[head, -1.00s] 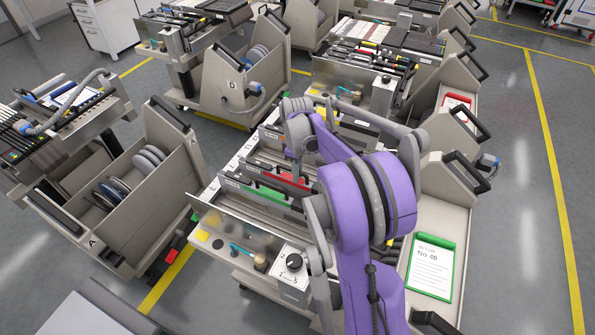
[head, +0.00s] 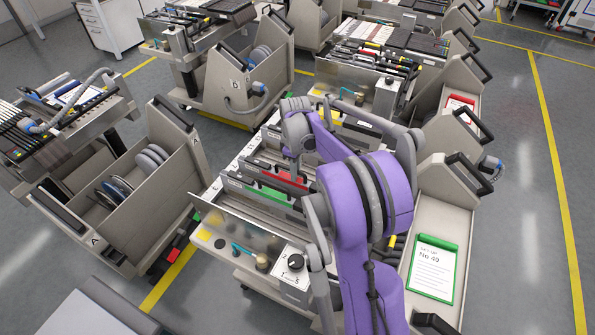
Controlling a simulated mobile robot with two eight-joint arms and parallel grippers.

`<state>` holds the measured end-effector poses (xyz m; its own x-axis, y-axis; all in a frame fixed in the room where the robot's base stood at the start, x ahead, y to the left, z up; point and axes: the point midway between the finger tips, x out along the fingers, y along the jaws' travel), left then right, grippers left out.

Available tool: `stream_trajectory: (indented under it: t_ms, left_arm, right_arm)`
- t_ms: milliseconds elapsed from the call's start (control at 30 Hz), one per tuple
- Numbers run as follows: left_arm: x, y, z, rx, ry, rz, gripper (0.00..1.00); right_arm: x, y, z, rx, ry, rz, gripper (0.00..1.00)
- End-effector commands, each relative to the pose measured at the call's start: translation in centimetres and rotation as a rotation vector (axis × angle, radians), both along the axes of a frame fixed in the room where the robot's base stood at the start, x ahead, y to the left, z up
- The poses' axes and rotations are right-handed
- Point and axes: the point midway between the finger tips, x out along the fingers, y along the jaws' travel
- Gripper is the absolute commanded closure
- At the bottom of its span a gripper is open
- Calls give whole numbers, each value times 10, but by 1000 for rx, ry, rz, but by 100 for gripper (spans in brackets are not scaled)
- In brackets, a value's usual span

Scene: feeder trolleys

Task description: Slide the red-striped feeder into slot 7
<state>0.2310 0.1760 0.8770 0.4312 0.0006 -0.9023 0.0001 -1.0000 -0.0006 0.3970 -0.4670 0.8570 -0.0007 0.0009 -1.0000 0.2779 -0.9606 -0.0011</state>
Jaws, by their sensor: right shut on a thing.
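The red-striped feeder (head: 288,178) lies lengthwise in the slot bank of the near trolley (head: 215,205), beside a green-striped feeder (head: 268,191). My right gripper (head: 297,168) points down at the red-striped feeder from above and is shut on it. My purple right arm comes up from the bottom and hides the right part of the slot bank and the feeder's far end. The slot numbers are too small to read, so I cannot tell which slot it lines up with. My left gripper is out of view.
A dial box (head: 294,264) stands at the trolley's front corner. A green-framed card (head: 432,268) lies on its right-hand shelf. Trolley A (head: 150,195) stands to the left, trolley D (head: 232,85) behind. Grey floor is free at the right.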

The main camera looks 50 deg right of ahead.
Motion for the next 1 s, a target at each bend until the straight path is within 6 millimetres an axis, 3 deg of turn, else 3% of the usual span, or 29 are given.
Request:
stream_trajectory:
  t_ms: [667,700,867,1000]
  left_arm:
    - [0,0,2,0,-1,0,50]
    - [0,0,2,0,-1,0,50]
    - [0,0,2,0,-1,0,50]
    - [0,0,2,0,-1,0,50]
  right_arm:
    - [14,4,1,0,0,0,100]
    - [14,4,1,0,0,0,81]
    - [14,4,1,0,0,0,52]
    - [14,4,0,0,0,0,49]
